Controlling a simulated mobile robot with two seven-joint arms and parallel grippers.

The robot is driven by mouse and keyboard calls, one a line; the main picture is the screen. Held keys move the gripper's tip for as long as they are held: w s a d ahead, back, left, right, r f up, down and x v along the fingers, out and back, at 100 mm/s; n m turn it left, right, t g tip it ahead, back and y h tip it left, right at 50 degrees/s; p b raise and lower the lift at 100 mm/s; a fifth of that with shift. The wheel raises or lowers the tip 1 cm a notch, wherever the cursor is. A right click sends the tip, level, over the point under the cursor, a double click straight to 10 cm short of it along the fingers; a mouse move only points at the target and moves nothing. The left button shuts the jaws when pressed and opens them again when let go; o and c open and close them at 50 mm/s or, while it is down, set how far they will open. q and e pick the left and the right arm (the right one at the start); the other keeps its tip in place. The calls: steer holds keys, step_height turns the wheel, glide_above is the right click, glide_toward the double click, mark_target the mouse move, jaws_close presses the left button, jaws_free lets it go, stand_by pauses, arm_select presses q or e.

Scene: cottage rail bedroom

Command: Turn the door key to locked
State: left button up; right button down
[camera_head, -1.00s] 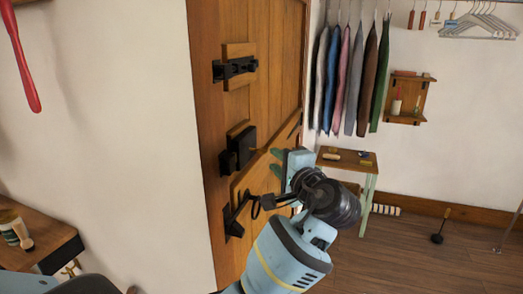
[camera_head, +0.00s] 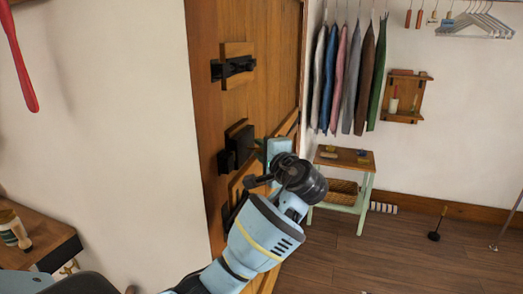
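The wooden door (camera_head: 212,60) stands at the centre left in the head view. A black lock box (camera_head: 240,143) sits on it at mid height, with a black bolt (camera_head: 234,67) above and black hardware (camera_head: 229,213) below, mostly hidden by my arm. I cannot make out the key itself. My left gripper (camera_head: 265,149) is close to the door, just right of the lock box. Its fingers are mostly hidden behind my wrist, so whether they are open or touching anything cannot be told. My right gripper is not in view.
A small green-legged table (camera_head: 348,159) stands behind my wrist to the right. Clothes hang on a rail (camera_head: 353,75), and a small wooden wall shelf (camera_head: 404,97) is beside them. A wooden surface (camera_head: 45,250) juts in at lower left. The floor at right is mostly clear.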

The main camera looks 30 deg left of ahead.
arm_select(q)
jaws_close()
steer(key=shift+n+t, duration=0.3)
steer(key=shift+o, duration=0.8)
jaws_free()
steer(key=shift+y, duration=0.3)
steer(key=shift+d, duration=0.1)
